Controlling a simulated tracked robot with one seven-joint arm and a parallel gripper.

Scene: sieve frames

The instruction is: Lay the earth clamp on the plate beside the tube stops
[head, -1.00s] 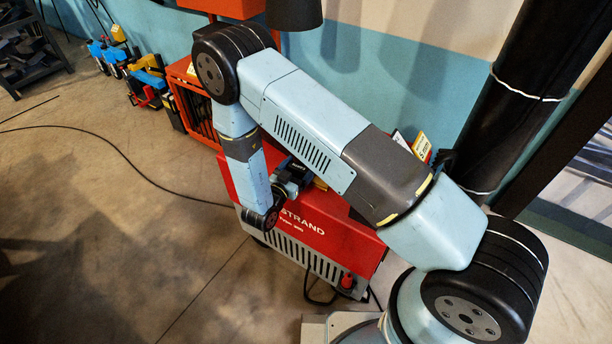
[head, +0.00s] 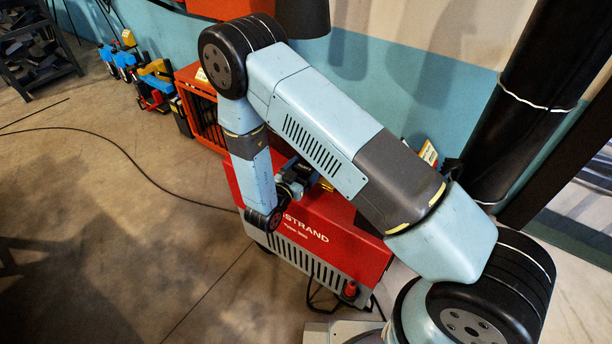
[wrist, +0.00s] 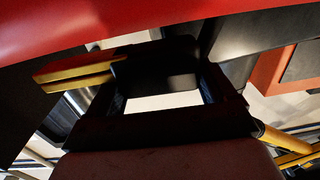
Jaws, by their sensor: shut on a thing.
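My gripper (wrist: 160,76) is shut on a dark object in the wrist view. A black block (wrist: 150,72) with a red and yellow arm (wrist: 75,72) reaching left sits at the fingertips; it looks like the earth clamp, but deep shadow hides its full shape. In the head view my gripper (head: 297,178) is small and dark above the red welding machine (head: 340,222), partly hidden by my arm, and the clamp cannot be made out. I cannot pick out the plate or the tube stops in either view.
The red machine stands close under my arm. An orange cage-like frame (head: 196,108) and blue, yellow and red equipment (head: 155,82) line the wall. A dark rack (head: 35,45) is at far left. A black cable (head: 110,140) crosses the open floor (head: 110,230).

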